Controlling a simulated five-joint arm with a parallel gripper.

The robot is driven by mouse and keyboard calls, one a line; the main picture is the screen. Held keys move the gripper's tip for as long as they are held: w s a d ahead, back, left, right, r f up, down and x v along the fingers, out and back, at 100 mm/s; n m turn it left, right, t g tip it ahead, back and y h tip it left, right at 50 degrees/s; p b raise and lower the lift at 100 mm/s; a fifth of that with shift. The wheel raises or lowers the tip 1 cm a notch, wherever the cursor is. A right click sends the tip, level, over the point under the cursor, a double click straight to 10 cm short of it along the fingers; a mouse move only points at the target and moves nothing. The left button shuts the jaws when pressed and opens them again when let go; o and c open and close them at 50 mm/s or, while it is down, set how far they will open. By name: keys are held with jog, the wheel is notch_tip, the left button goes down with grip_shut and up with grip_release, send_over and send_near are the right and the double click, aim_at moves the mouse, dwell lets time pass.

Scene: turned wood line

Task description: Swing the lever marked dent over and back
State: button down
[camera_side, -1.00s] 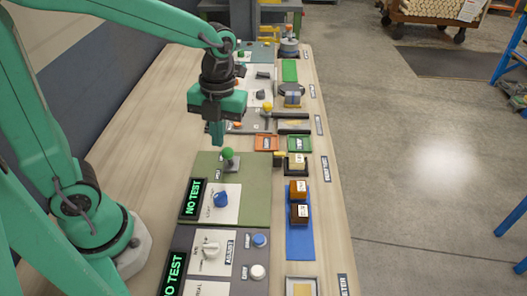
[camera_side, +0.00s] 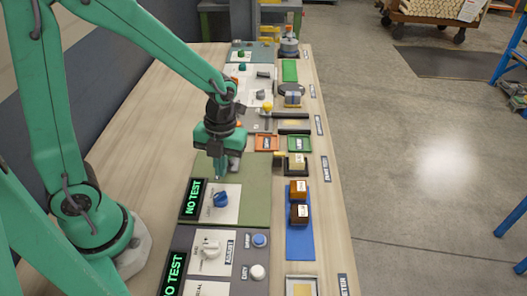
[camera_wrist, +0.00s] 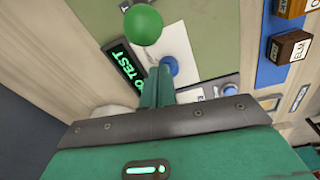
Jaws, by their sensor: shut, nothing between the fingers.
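A lever with a green ball knob (camera_wrist: 143,25) stands on the green panel (camera_side: 257,190). In the side view my gripper hides its knob, and part of its grey base shows just right of the fingers. My gripper (camera_side: 220,172) is shut and empty, low over the panel beside this lever. In the wrist view the fingertips (camera_wrist: 158,75) sit apart from the ball in the picture. Another lever with a yellow ball (camera_side: 267,107) stands farther back. I cannot read which lever is marked dent.
A blue knob (camera_side: 221,199) and a NO TEST display (camera_side: 193,200) are close in front of the gripper. An orange tray (camera_side: 267,143) and a green tray (camera_side: 298,143) lie behind. Brown blocks (camera_side: 298,213) stand on a blue mat (camera_side: 300,243) at right.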

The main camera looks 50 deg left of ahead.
jog(key=shift+w+a+r, duration=0.2)
jog(key=shift+w+a, duration=0.2)
jog(key=shift+w, duration=0.2)
jog(key=shift+w+a+r, duration=0.2)
jog(key=shift+w+a, duration=0.2)
jog(key=shift+w, duration=0.15)
jog(key=shift+w+a+r, duration=0.2)
jog(key=shift+w+a, duration=0.05)
jog(key=shift+w, duration=0.05)
jog(key=shift+w+a+r, duration=0.4)
jog(key=shift+w+a, duration=0.2)
jog(key=w+a, duration=0.3)
jog(key=shift+r, duration=0.55)
jog(key=shift+r, duration=0.6)
jog(key=shift+r, duration=0.1)
